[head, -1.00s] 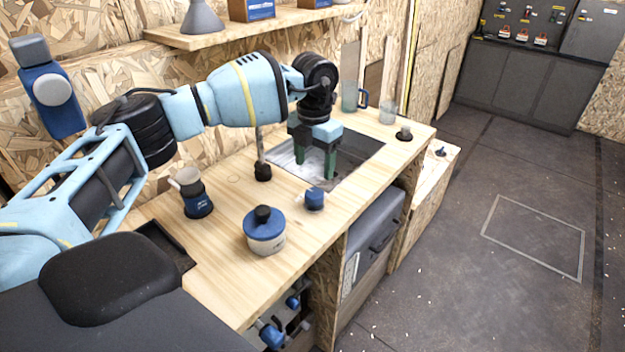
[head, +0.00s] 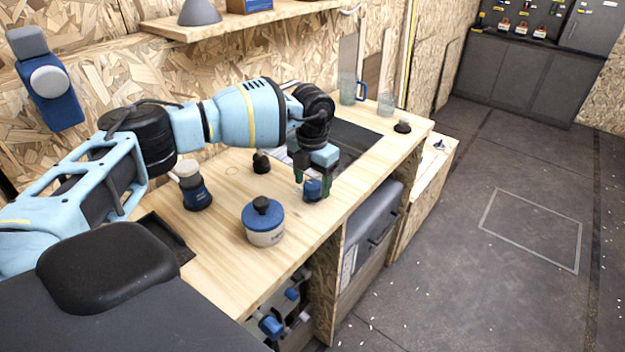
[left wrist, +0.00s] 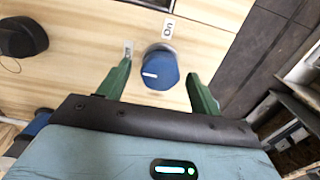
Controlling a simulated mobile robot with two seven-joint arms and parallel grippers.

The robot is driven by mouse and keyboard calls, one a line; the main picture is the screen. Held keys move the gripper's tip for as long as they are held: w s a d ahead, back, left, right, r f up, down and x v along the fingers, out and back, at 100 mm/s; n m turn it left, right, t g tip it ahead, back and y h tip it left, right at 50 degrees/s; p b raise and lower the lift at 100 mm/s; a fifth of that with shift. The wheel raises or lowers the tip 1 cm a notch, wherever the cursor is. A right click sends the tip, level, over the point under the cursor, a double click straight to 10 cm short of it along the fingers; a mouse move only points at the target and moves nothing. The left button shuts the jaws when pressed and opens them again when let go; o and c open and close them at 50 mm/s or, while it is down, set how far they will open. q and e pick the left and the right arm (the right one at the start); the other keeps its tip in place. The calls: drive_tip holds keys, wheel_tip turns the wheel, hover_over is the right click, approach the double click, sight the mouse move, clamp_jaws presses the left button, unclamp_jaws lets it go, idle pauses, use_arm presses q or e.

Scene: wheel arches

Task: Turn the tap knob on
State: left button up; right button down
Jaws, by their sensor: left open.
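The tap knob (head: 313,191) is a small blue knob on the wooden worktop, in front of the sink. In the left wrist view the blue knob (left wrist: 160,68) has a white mark pointing left. An "On" label (left wrist: 168,27) lies just above it, and a second small label (left wrist: 128,48), too small to read, is at its upper left. My left gripper (head: 312,184) is open over the knob. In the wrist view its green fingers (left wrist: 158,72) stand on either side of the knob, with gaps showing. My right gripper is not in view.
A blue-lidded pot (head: 264,232) and a blue-and-white flask (head: 194,188) stand left of the knob. The dark tap base (head: 261,163) is behind it. A clear glass (head: 386,104) stands beyond the sink (head: 362,140). The worktop's front edge is close to the knob.

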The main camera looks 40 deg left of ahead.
use_arm(q)
drive_tip(key=c, duration=1)
drive_tip(key=shift+o, duration=0.2)
